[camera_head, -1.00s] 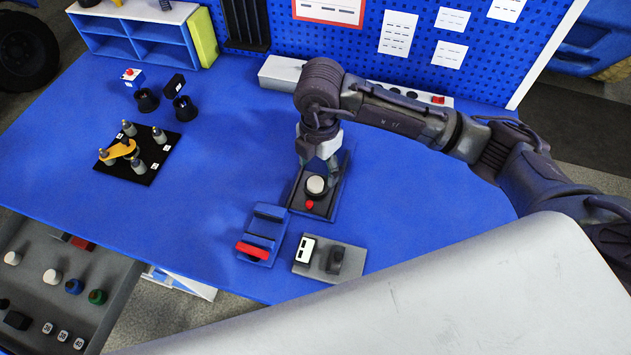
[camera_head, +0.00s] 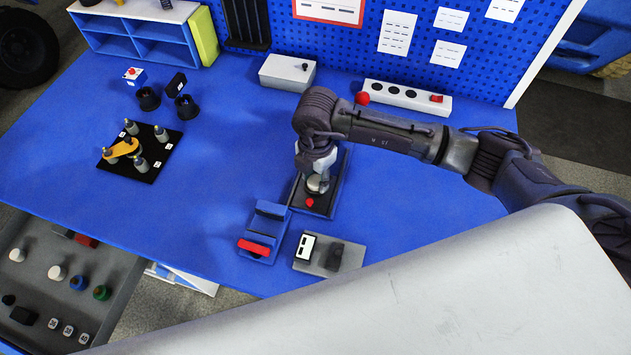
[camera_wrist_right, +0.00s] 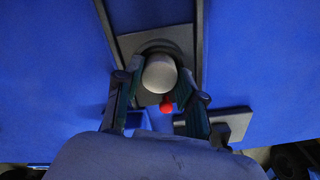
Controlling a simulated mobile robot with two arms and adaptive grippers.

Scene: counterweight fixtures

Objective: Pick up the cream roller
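The cream roller (camera_head: 314,185) sits upright on a dark plate fixture (camera_head: 326,207) with a small red knob (camera_head: 309,202) in front of it. My right gripper (camera_head: 315,180) points down over the roller and hides part of it. In the right wrist view, the roller's round pale top (camera_wrist_right: 160,73) lies between the two fingers of my right gripper (camera_wrist_right: 161,72), one finger close along each side. I cannot tell whether the fingers press on it. My left gripper is not in view.
A blue block fixture with a red bar (camera_head: 262,232) and a grey plate with black and white parts (camera_head: 327,257) stand in front. A black board with pegs (camera_head: 141,163) is at left. A power strip (camera_head: 407,95) and a grey box (camera_head: 287,72) stand behind. The blue table is clear between.

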